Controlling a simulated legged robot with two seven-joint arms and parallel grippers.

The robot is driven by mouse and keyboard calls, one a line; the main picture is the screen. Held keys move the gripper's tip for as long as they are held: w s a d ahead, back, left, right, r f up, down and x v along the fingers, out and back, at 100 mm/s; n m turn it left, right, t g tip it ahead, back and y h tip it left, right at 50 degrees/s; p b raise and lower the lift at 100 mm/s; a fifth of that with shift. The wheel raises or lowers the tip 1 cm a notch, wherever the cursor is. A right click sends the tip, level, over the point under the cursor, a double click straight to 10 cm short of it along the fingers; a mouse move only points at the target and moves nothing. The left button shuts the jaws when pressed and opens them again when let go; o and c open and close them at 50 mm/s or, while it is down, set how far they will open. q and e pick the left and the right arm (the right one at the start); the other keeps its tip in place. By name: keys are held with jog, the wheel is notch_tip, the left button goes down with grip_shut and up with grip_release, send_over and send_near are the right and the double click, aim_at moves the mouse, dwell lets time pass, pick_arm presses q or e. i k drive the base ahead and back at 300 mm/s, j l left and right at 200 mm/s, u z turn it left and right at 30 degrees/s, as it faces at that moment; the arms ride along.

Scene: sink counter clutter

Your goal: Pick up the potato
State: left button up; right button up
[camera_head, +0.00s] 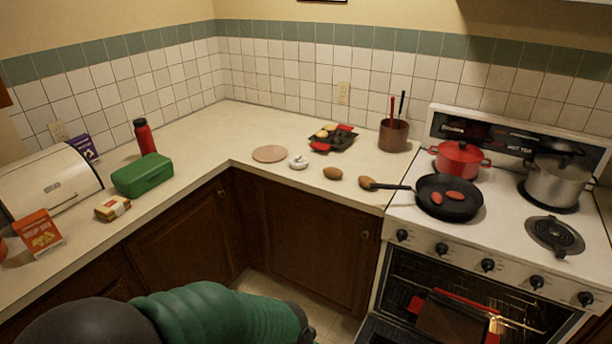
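A brown oval (332,173) that looks like a potato lies on the counter (215,165) near its front edge. A second brown rounded thing (367,183) lies to its right, at the end of the pan's handle; I cannot tell for sure what it is. My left arm, with a green sleeve, comes in across the bottom of the view, well below and in front of the counter. Only a dark part shows at its end, and the fingers cannot be made out. My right gripper is not in view.
A black pan (448,198) with red pieces, a red pot (459,159) and a steel pot (556,182) are on the stove. The oven door (400,332) hangs open. A white item (298,161), round board (269,153) and black-red tray (333,138) are near the potato.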

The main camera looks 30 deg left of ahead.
aim_at(334, 173)
jog(key=j, duration=0.9)
jog(key=i+j, duration=0.1)
jog(key=j, duration=0.8)
